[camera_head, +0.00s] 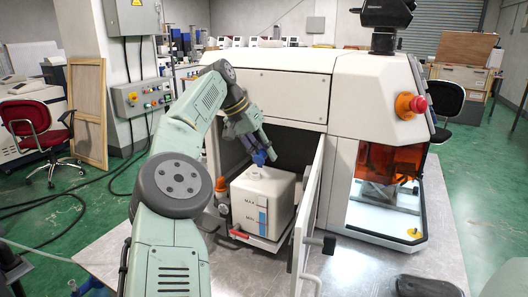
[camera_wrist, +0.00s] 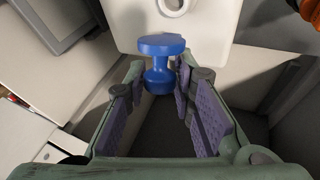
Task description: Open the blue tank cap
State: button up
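The blue tank cap (camera_wrist: 161,46) is a knob with a wide top, a narrow neck and a round lower end. It sits between the fingertips of my gripper (camera_wrist: 160,78), which are closed in around its neck. In the head view the cap (camera_head: 261,158) hangs at my gripper (camera_head: 258,150), a little above the white tank (camera_head: 247,207). The tank stands in the open machine compartment, with level marks on its front. Its round opening (camera_wrist: 176,8) shows uncovered in the wrist view, apart from the cap.
The open compartment door (camera_head: 306,215) stands to the right of the tank. An orange-topped item (camera_head: 221,184) stands left of the tank. A red handle (camera_head: 239,234) is low in front.

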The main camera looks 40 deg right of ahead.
jog(key=o, duration=0.3)
jog(key=shift+r, duration=0.1)
jog(key=shift+w+r, duration=0.1)
jog(key=shift+w+a+r, duration=0.1)
jog(key=shift+a+r, duration=0.05)
jog(key=shift+r, duration=0.25)
jog(key=shift+w+a, duration=1.05)
jog(key=shift+a, duration=0.75)
jog(key=shift+w+a, duration=1)
jog(key=shift+a, duration=0.75)
jog(key=shift+w+a, duration=1.05)
jog(key=shift+a, duration=0.75)
